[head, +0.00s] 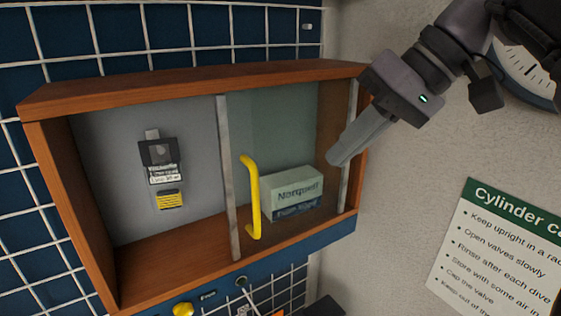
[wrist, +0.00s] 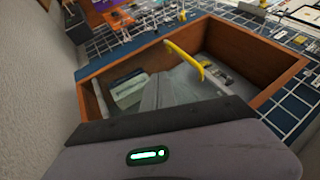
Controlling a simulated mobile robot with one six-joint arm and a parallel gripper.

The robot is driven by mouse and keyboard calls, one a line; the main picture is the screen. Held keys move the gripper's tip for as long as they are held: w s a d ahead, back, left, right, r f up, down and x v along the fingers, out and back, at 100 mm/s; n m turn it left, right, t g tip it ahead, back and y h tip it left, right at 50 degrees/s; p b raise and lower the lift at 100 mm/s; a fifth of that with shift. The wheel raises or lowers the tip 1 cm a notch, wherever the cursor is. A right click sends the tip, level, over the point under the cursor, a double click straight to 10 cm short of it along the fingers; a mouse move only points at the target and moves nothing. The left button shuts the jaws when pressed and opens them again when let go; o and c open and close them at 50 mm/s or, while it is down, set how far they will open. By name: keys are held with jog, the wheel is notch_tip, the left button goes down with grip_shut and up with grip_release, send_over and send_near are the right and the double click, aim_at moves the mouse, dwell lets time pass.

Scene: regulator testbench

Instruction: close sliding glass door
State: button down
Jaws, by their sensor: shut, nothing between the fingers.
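The sliding glass door (head: 285,115) has a grey metal frame and a yellow bar handle (head: 251,197). It covers the right half of a wooden wall cabinet (head: 190,84); the left half stands open. The yellow handle also shows in the wrist view (wrist: 187,60), beyond my fingers. My gripper (head: 335,160) is shut and empty, in front of the door's right part, to the right of the handle. I cannot tell whether the fingertips touch the glass or the frame edge.
Inside the cabinet, a green and blue box (head: 292,192) sits behind the glass on the right. A dark device with labels (head: 160,160) is on the back panel at left. A yellow knob (head: 183,309) is below. A plain wall with a sign (head: 505,250) lies to the right.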

jog(key=b, duration=0.3)
send_near(277, 197)
jog(key=s+a+f, duration=0.2)
jog(key=s+f, duration=0.1)
jog(key=f, duration=0.1)
jog(key=a, duration=0.1)
jog(key=s+a, duration=0.1)
jog(key=a, duration=0.1)
jog(key=shift+s+a+r, duration=0.15)
jog(key=shift+s+a, duration=0.1)
jog(key=shift+s, duration=0.05)
jog(key=shift+w+d, duration=0.1)
